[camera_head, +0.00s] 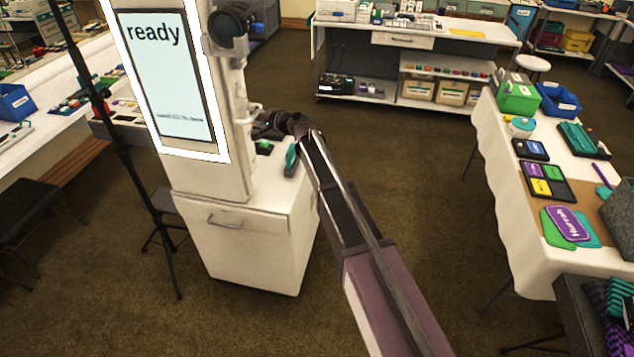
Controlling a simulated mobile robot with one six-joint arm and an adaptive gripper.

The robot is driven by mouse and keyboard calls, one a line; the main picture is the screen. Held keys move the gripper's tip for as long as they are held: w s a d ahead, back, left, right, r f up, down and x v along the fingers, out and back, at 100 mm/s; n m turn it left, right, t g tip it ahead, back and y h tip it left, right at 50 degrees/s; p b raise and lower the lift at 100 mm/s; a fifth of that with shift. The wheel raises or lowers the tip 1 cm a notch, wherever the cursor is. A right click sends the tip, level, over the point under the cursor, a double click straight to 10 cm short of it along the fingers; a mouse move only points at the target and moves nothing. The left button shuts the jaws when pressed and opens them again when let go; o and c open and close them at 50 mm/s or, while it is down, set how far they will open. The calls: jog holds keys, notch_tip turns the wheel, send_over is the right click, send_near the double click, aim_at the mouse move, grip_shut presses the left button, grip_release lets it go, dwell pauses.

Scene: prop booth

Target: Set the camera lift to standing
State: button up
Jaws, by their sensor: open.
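The booth column (205,185) is white with a lit screen (165,75) reading "ready" above smaller text too fine to read. A dark round camera (232,22) sits high on the column's right side. On the white cabinet top beside the column are a small dark box with a green top (264,147) and an upright teal-green piece (291,158). I cannot tell which part sets the lift. My gripper (260,122) is open beside the column's right side, above the dark box. Its fingertips are small and dark, and any contact is unclear.
The white cabinet (250,240) has a drawer handle. A dark tripod stand (125,150) is at left. A table with a white cloth (515,235) holding props stands at right, and a shelf unit (335,60) is behind. Carpet between is clear.

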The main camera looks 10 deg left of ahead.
jog(key=shift+f+b, duration=6.05)
jog(key=shift+f, duration=0.25)
jog(key=r+p+v, duration=0.1)
jog(key=p+v, duration=0.2)
jog(key=v, duration=1.1)
jog(key=s+d+f+n+g+h, duration=0.2)
jog(key=s+d+f, duration=0.5)
jog(key=d, duration=0.5)
jog(key=n+h, duration=0.1)
jog(key=h, duration=0.1)
jog(key=shift+s+f+n+g+h+p, duration=0.15)
jog(key=shift+f+n+g+h+p, duration=0.15)
jog(key=shift+g+p, duration=0.1)
jog(key=shift+a, duration=0.1)
jog(key=w+a+r+m+t+y, duration=0.1)
jog(key=w+a+r+y, duration=0.1)
jog(key=a, duration=0.4)
jog(key=w+a+r+m+t+y, duration=0.1)
jog(key=w+a+r+m+y, duration=0.1)
jog(key=w+a+r, duration=0.2)
jog(key=shift+w+a+r+m+t+y, duration=0.3)
jog(key=shift+w+a+r+t, duration=0.1)
jog(key=shift+a+r, duration=0.6)
jog(key=shift+w+a, duration=0.1)
jog(key=b+x, duration=0.2)
jog(key=x, duration=1.1)
jog(key=shift+a, duration=0.25)
jog(key=shift+w+f, duration=0.1)
